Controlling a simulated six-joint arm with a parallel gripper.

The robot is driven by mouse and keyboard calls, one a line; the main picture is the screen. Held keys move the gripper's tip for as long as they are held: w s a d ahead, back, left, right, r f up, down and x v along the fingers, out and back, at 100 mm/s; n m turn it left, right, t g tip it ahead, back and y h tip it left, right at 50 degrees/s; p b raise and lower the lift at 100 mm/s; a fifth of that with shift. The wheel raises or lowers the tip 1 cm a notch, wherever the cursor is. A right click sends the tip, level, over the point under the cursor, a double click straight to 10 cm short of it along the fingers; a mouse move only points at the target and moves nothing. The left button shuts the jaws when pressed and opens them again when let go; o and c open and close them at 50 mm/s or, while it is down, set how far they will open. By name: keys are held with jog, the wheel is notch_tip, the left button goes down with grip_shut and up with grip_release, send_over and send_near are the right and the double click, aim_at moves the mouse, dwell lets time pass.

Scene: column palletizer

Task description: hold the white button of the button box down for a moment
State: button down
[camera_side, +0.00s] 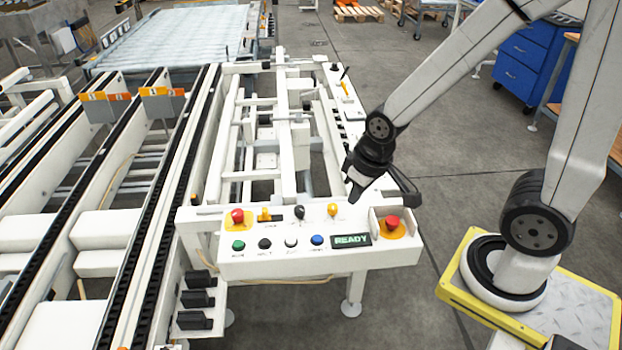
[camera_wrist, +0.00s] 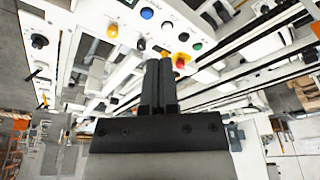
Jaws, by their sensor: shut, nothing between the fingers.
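The button box (camera_side: 225,262) is a white panel with a row of buttons on its front. The white button (camera_side: 291,242) sits between a black button (camera_side: 264,243) and a blue button (camera_side: 317,240). In the wrist view the white button (camera_wrist: 167,25) shows beyond the fingertips, near the top. My gripper (camera_side: 354,197) is shut and empty, pointing down by the back of the box, right of and behind the white button and apart from it. Its closed fingers also show in the wrist view (camera_wrist: 159,64).
A green button (camera_side: 238,245) is at the row's left and a READY display (camera_side: 351,240) at its right. Red mushroom buttons (camera_side: 237,216) (camera_side: 392,222) and a yellow knob (camera_side: 333,210) stand up on the box. Conveyor rails (camera_side: 140,200) run at left.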

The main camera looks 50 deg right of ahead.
jog(key=shift+w, duration=0.1)
jog(key=m+t+y, duration=0.3)
jog(key=m+t, duration=0.2)
jog(key=t, duration=0.1)
send_over(294, 241)
notch_tip(294, 241, down, 14)
jog(key=shift+r, duration=0.25)
jog(key=shift+f, duration=0.1)
jog(key=shift+f, duration=4.3)
